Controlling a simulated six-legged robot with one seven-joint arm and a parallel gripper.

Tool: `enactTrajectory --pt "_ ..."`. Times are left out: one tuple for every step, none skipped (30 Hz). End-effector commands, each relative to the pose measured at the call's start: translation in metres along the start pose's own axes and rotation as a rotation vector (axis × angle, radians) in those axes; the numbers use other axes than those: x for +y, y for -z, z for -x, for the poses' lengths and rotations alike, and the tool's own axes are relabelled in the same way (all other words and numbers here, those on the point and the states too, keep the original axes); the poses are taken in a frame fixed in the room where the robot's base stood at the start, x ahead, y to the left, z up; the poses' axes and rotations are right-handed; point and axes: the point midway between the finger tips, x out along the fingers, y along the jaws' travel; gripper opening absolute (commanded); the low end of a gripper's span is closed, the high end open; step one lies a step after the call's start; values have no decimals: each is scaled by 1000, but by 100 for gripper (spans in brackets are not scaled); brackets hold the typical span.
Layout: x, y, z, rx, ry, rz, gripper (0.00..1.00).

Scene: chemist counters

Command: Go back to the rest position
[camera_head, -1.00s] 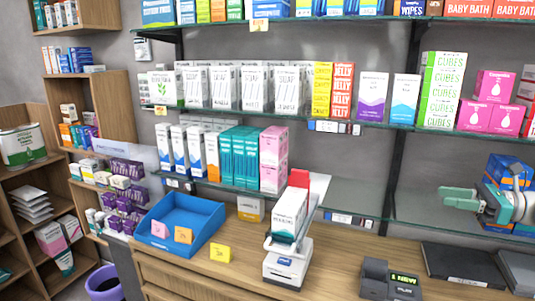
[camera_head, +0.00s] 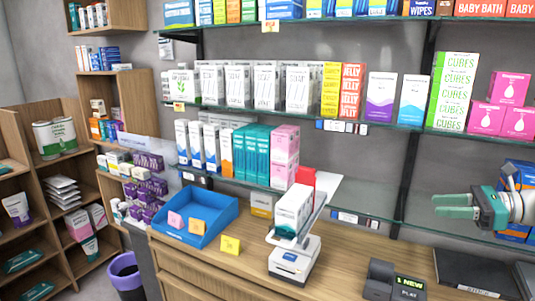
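My gripper (camera_head: 440,205) is at the right of the head view, with its green fingers pointing left. The two fingers are apart, with a gap between them, and nothing is held. It is in front of the glass shelves, above the right part of the wooden counter (camera_head: 345,262). Part of my arm runs out of the right edge of the view.
A scale-like device holding white boxes (camera_head: 293,208), a blue tray (camera_head: 195,220) and a small card terminal (camera_head: 392,281) stand on the counter. Stocked glass shelves (camera_head: 385,128) line the wall behind. A blue box (camera_head: 516,172) is close behind my gripper.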

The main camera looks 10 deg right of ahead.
Motion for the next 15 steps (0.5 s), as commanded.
enactTrajectory --pt "4 -2 -17 38 -17 19 35" --pt "7 -2 -27 62 -28 33 35" --pt "11 -2 -40 95 -41 52 35" --pt "14 -3 -51 121 -54 70 35" --pt "19 -2 -62 150 -68 89 35" --pt "25 -2 -76 190 -87 118 35" --pt "31 -2 -87 222 -102 142 35" --pt "38 -2 -99 258 -121 170 35" --pt "48 -1 -116 309 -149 214 35" --pt "58 0 -128 350 -172 253 35" --pt "67 1 -140 393 -196 295 35" --pt "81 3 -155 448 -231 356 35" --pt "92 5 -165 488 -259 403 35" --pt "104 7 -173 528 -286 453 35" --pt "118 10 -183 579 -324 521 35"
